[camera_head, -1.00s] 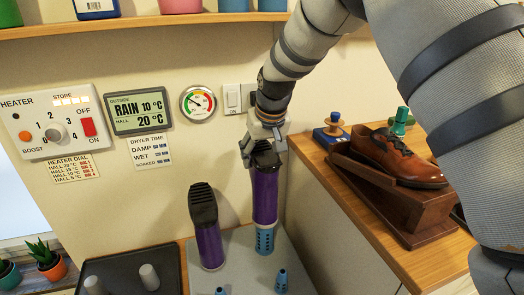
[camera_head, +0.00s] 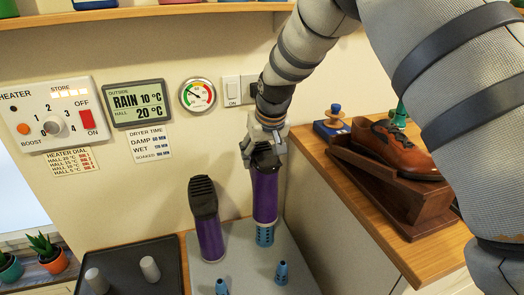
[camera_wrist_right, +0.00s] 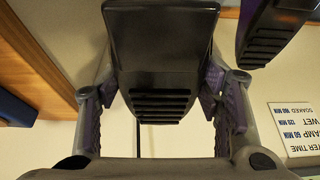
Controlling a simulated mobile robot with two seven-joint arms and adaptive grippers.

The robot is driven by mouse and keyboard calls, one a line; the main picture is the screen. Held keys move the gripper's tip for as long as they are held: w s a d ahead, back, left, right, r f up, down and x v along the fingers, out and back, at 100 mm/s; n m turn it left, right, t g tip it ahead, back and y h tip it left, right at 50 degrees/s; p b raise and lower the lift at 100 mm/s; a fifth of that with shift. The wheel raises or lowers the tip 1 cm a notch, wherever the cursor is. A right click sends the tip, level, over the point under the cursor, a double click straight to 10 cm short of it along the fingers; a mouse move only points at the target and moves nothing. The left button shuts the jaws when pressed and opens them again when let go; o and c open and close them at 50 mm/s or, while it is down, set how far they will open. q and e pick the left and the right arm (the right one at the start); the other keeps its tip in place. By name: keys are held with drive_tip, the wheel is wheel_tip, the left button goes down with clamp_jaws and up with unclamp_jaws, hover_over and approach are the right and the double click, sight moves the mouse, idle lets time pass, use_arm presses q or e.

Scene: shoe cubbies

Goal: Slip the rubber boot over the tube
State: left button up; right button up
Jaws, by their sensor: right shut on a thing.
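My right gripper (camera_head: 266,150) is shut on a purple rubber boot (camera_head: 265,195), near its black sole. The boot hangs upside down, its opening facing down. Its lower edge is around the top of a light blue tube with holes (camera_head: 265,237); only the tube's lower part shows. In the right wrist view the boot's black ridged sole (camera_wrist_right: 160,60) lies between the two fingers (camera_wrist_right: 160,105). A second purple boot (camera_head: 209,238) stands upside down to the left, apart from my gripper. My left gripper is not in view.
The tube stands on a grey board (camera_head: 245,268) with short blue nozzles (camera_head: 281,272). A black tray (camera_head: 120,272) with grey pegs (camera_head: 150,268) is at left. A brown shoe (camera_head: 400,150) on a wooden stand (camera_head: 400,185) sits on the counter at right. The wall with its panels is close behind.

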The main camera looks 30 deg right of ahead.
sight(268, 162)
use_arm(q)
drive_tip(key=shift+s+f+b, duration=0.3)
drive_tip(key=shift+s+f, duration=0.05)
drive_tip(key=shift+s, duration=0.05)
use_arm(e)
drive_tip(key=shift+f, duration=2.4)
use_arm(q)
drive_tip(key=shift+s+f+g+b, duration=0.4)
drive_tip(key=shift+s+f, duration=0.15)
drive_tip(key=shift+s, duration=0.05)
use_arm(e)
drive_tip(key=shift+f, duration=2.6)
drive_tip(key=o, duration=1.5)
drive_tip(key=v, duration=1.2)
